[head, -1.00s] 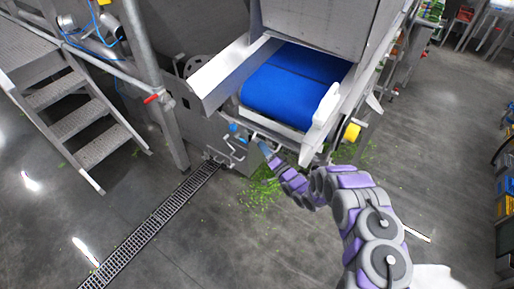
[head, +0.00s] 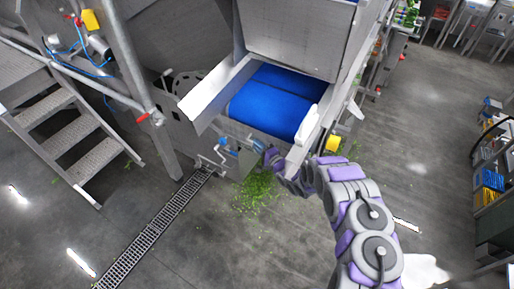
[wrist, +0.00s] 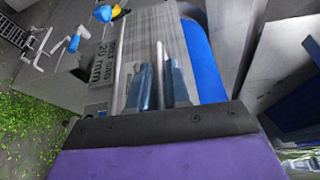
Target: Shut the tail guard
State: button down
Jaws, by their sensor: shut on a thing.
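The tail guard (wrist: 152,36) appears to be the brushed metal panel in the wrist view, beside the blue belt (wrist: 205,60). A slim metal bar (wrist: 161,72), like a handle, stands in front of it. My gripper (wrist: 160,88) is shut on this bar, with one blue-grey finger on each side. In the head view my gripper (head: 270,156) is low at the near end of the belt (head: 272,104). My arm and the conveyor frame hide most of the guard there, so I cannot tell its angle.
Pale bent handles (head: 210,155) and blue fittings are left of my gripper. Green leaf scraps (head: 257,192) lie on the floor below. A drain grate (head: 155,232) and metal steps (head: 85,140) are to the left. The floor at lower right is open.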

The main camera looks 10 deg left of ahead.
jog(key=shift+w+d+r, duration=0.1)
jog(key=shift+w+d, duration=0.05)
jog(key=shift+w, duration=0.05)
dwell(0.5)
jog(key=c, duration=1.2)
grip_release()
jog(key=shift+w, duration=0.15)
jog(key=shift+o, duration=0.2)
jog(key=v, duration=1.7)
jog(key=shift+b, duration=0.3)
